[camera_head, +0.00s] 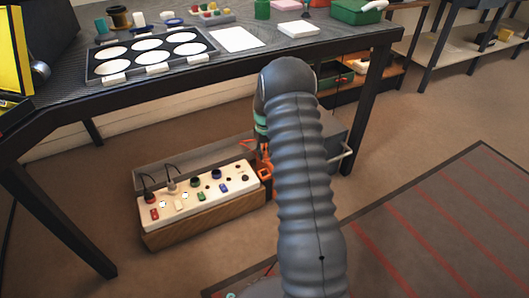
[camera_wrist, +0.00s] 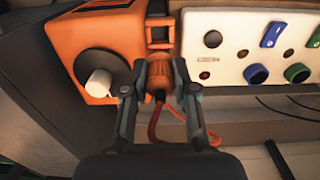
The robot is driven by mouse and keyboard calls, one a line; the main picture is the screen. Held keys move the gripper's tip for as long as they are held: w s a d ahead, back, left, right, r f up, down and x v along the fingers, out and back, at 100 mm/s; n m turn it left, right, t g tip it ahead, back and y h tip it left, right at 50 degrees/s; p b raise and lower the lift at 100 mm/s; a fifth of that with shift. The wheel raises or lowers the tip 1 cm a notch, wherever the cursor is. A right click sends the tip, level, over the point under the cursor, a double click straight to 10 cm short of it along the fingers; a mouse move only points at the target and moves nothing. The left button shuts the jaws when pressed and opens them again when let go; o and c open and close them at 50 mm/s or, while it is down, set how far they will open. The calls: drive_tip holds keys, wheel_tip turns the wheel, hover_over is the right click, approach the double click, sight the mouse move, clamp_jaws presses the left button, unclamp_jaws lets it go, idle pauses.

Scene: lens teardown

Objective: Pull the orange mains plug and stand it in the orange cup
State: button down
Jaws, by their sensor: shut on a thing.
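The orange mains plug (camera_wrist: 158,84) shows in the wrist view, with an orange-red cable (camera_wrist: 153,122) running from it. My gripper (camera_wrist: 160,68) is shut on the plug, one finger on each side. An orange bracket (camera_wrist: 159,32) lies just past the plug. I cannot tell whether the plug is still seated in a socket. In the head view my arm hides the gripper and most of this spot; an orange part (camera_head: 265,164) shows beside the arm. I cannot make out the orange cup for certain in either view.
An orange box (camera_wrist: 72,42) with a pale knob (camera_wrist: 98,84) is left of my gripper. A grey box (camera_head: 330,130) stands behind my arm. Bench legs (camera_head: 55,220) flank the area.

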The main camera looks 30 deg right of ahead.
drive_tip(key=shift+f+b, duration=1.55)
drive_tip(key=shift+f, duration=1.3)
drive_tip(key=shift+s+f+b, duration=0.1)
drive_tip(key=shift+f+b, duration=0.45)
drive_tip(key=shift+f, duration=0.35)
drive_tip(key=c, duration=0.8)
unclamp_jaws()
drive_tip(key=shift+d, duration=0.1)
drive_tip(key=shift+r, duration=0.15)
drive_tip(key=shift+r, duration=0.3)
wheel_tip(320, 180, up, 11)
drive_tip(key=shift+r, duration=0.1)
